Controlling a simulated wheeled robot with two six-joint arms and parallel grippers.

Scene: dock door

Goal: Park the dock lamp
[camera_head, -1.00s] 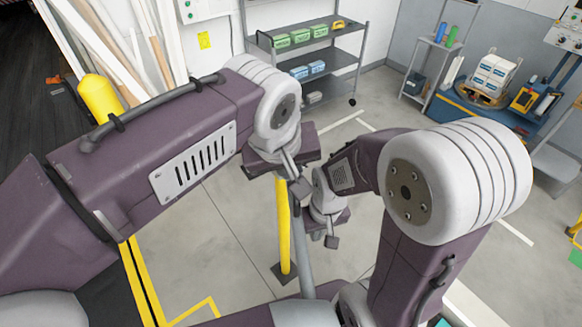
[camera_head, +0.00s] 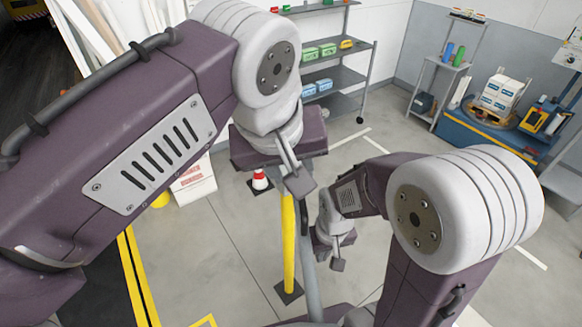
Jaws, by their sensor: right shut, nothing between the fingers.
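I cannot pick out the dock lamp for certain. A yellow post (camera_head: 289,245) stands on a dark floor plate, and a grey pole (camera_head: 309,265) runs down just right of it; I cannot tell what the pole belongs to. My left gripper (camera_head: 299,184) hangs at the end of the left arm, above the top of the yellow post in the picture. Its fingers are seen edge-on, so their opening is unclear. My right gripper (camera_head: 337,263) points down right of the grey pole, small and partly hidden by its own wrist. It is shut and empty.
A wheeled shelf rack (camera_head: 335,76) with green and blue boxes stands at the back. A red and white cone (camera_head: 260,180) and a white box (camera_head: 196,180) are behind my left arm. A blue workbench (camera_head: 470,131) stands right. The middle floor is largely clear.

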